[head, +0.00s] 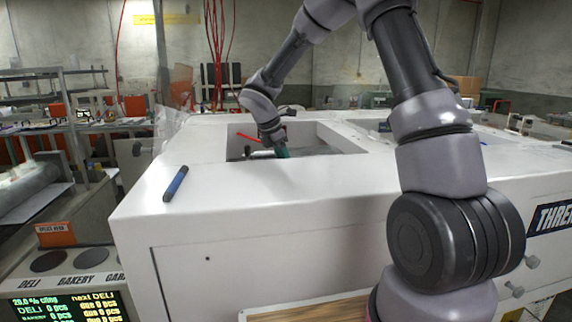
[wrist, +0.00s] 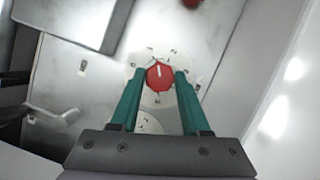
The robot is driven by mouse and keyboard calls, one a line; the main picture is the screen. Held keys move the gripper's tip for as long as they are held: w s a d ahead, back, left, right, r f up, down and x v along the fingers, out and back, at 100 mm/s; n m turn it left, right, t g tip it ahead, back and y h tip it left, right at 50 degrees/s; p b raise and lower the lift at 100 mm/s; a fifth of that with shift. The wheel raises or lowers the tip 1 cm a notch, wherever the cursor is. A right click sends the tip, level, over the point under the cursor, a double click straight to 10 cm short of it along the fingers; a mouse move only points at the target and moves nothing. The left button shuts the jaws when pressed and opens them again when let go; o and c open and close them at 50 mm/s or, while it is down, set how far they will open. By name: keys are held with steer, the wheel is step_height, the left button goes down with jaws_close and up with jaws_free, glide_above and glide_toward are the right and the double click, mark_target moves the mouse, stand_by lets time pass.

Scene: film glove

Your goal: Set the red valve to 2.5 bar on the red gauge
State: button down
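In the wrist view a red valve knob (wrist: 159,75) with a pale pointer line sits on a round white dial plate (wrist: 148,98) with small marks, too small to read. My gripper (wrist: 159,82) has its two green fingers apart, one on each side of the knob's lower part; I cannot tell whether they touch it. In the head view my gripper (head: 281,150) reaches down into the recess of the white cabinet (head: 220,190), and the knob there is hidden. I cannot make out the red gauge or its reading in either view.
A second red round part (wrist: 191,3) shows at the wrist view's top edge. A grey box-like block (wrist: 75,18) and a pale lever (wrist: 55,115) lie to the left. The recess walls (head: 325,135) surround my gripper. A blue pen-like object (head: 175,184) lies on the cabinet top.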

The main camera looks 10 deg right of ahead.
steer(key=shift+m, duration=0.3)
steer(key=m+g, duration=0.1)
steer(key=m, duration=0.1)
steer(key=m+g, duration=0.1)
steer(key=m, duration=0.1)
steer(key=shift+w+a+m, duration=0.1)
steer(key=shift+w+m, duration=0.1)
steer(key=shift+m, duration=0.1)
steer(key=m+g, duration=0.1)
steer(key=m, duration=0.2)
steer(key=shift+w+m, duration=0.1)
steer(key=shift+m, duration=0.2)
steer(key=m+g, duration=0.1)
steer(key=m, duration=0.1)
steer(key=m+y, duration=0.1)
steer(key=m, duration=0.1)
steer(key=shift+w+d+m+g+y, duration=0.2)
steer(key=shift+m+g+y, duration=0.1)
steer(key=shift+g, duration=0.1)
steer(key=shift+d+m+g+y, duration=0.1)
steer(key=shift+m+g+y, duration=0.45)
steer(key=shift+m, duration=1.65)
steer(key=shift+y, duration=0.25)
steer(key=shift+c, duration=1.9)
jaws_free()
